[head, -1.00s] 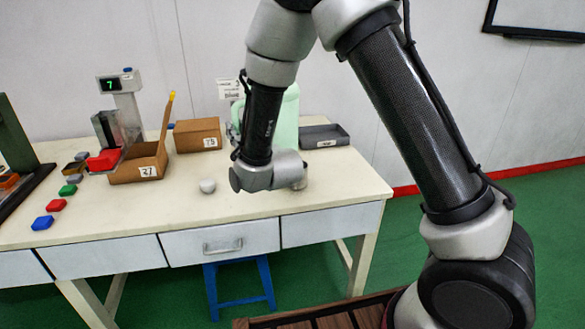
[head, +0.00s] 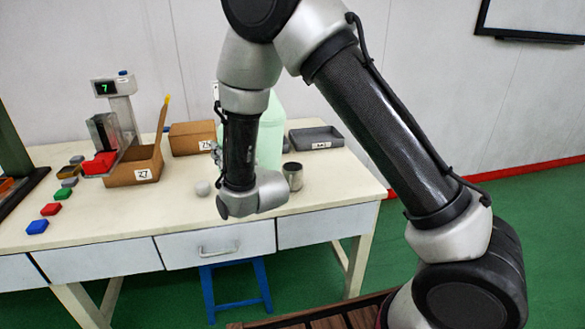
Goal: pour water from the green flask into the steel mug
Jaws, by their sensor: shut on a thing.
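The steel mug (head: 293,176) stands upright on the table, just right of my wrist. A large pale green container (head: 272,135) shows behind my forearm, towards the wall. My arm covers much of it and its base, so I cannot tell whether it is the green flask. No other green vessel shows.
A white ball (head: 202,188) lies left of my wrist. Cardboard boxes (head: 192,137) and a scale (head: 122,103) stand further left. A grey tray (head: 316,138) lies at the back right. Several small coloured blocks (head: 50,209) lie far left. The table's right front is clear.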

